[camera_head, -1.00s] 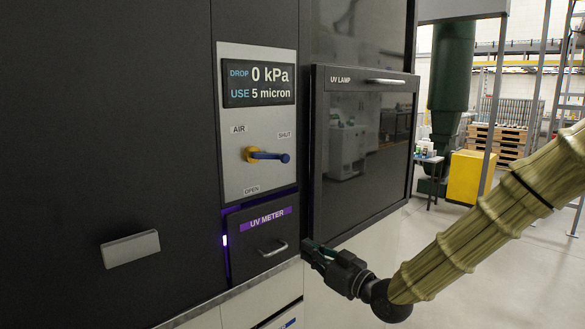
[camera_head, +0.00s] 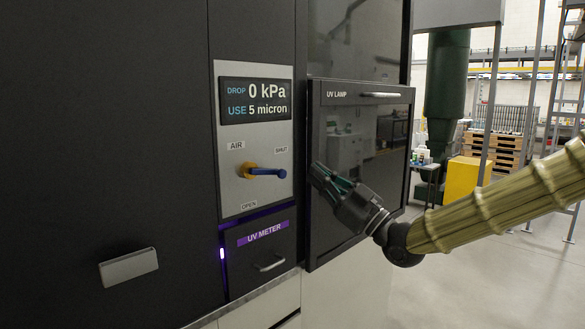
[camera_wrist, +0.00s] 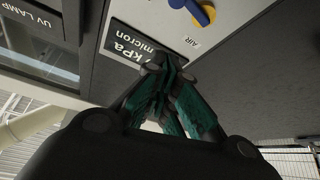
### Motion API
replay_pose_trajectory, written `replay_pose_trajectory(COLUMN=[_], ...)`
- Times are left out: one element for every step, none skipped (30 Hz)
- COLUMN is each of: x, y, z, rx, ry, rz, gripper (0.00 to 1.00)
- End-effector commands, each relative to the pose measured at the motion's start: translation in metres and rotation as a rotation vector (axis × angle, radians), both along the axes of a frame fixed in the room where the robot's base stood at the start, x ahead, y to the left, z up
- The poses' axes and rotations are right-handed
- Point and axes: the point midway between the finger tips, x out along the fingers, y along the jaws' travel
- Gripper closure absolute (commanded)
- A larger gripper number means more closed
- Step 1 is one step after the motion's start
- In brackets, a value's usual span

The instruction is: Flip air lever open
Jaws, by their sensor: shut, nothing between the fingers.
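The air lever (camera_head: 265,172) has a blue handle on a yellow hub, set on a light grey panel (camera_head: 230,192). Its handle lies about level and points right, just below the SHUT label (camera_head: 281,150); the OPEN label (camera_head: 249,205) is below the hub. The display (camera_head: 255,100) reads 0 kPa. My gripper (camera_head: 318,172) is right of the lever, apart from it, at about its height in the picture. Its fingers are shut and empty. In the wrist view the lever (camera_wrist: 198,10) is at the top edge, beyond my fingertips (camera_wrist: 162,62), partly cut off.
The UV lamp door (camera_head: 362,150) with its bar handle (camera_head: 380,95) is right of the panel, behind my gripper. The UV meter drawer (camera_head: 260,252) is below the panel. Another handle (camera_head: 128,267) sticks out at lower left. The floor at right is open.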

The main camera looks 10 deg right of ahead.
Motion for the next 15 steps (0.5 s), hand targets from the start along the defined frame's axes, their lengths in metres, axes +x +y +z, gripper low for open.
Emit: replay_pose_trajectory(x=[0.001, 0.002, 0.004, 0.006, 0.008, 0.011, 0.013, 0.016, 0.02, 0.023, 0.026, 0.03, 0.034, 0.037, 0.041], y=[0.001, 0.002, 0.004, 0.005, 0.007, 0.011, 0.014, 0.016, 0.02, 0.023, 0.027, 0.031, 0.034, 0.037, 0.041], z=[0.001, 0.002, 0.004, 0.005, 0.007, 0.01, 0.012, 0.014, 0.018, 0.02, 0.023, 0.026, 0.028, 0.03, 0.034], rx=[0.0, -0.001, -0.001, -0.002, -0.002, -0.002, 0.0, 0.0, -0.002, -0.002, -0.002, -0.001, -0.001, -0.001, -0.002], ry=[0.0, 0.001, 0.001, 0.001, 0.001, 0.001, 0.001, 0.001, 0.001, 0.001, 0.001, 0.002, 0.002, 0.002, 0.002], rz=[0.0, 0.0, 0.001, 0.0, 0.0, 0.0, 0.001, 0.001, 0.0, 0.001, 0.001, 0.001, 0.001, 0.001, 0.002], gripper=[1.0, 1.0, 1.0, 1.0, 1.0, 1.0, 1.0, 1.0, 1.0, 1.0, 1.0, 1.0, 1.0, 1.0, 1.0])
